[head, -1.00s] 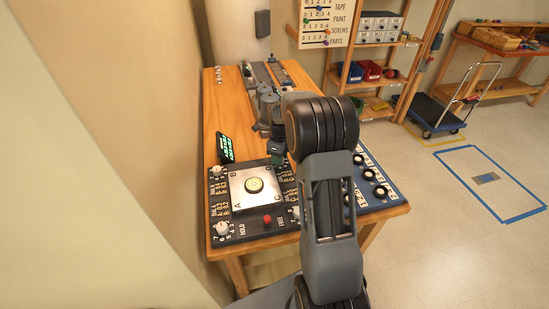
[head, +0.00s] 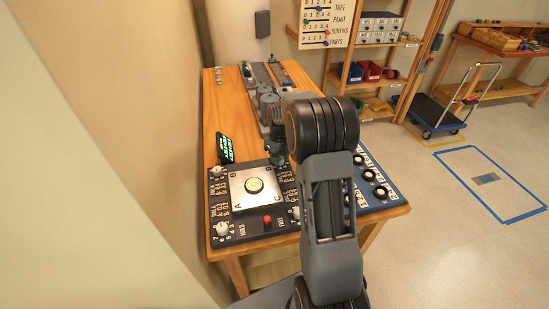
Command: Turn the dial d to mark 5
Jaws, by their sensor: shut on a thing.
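The dial panel (head: 249,226) lies at the near left of the wooden bench, with a silver plate (head: 241,194) lettered A, B and C at three visible corners. White knobs show at its near left (head: 221,228), far left (head: 216,170) and near right (head: 295,212). My gripper (head: 277,159) points down at the panel's far right corner, beside the unlettered plate corner. It is shut on the knob there, which I take to be dial d. My gripper and arm hide that knob, its pointer and its marks.
A red button (head: 267,220) sits at the panel's front. A small green-text display (head: 226,149) stands behind it. A blue panel with black knobs (head: 374,185) lies to the right, partly behind my arm. Rails (head: 252,78) lie at the back of the bench.

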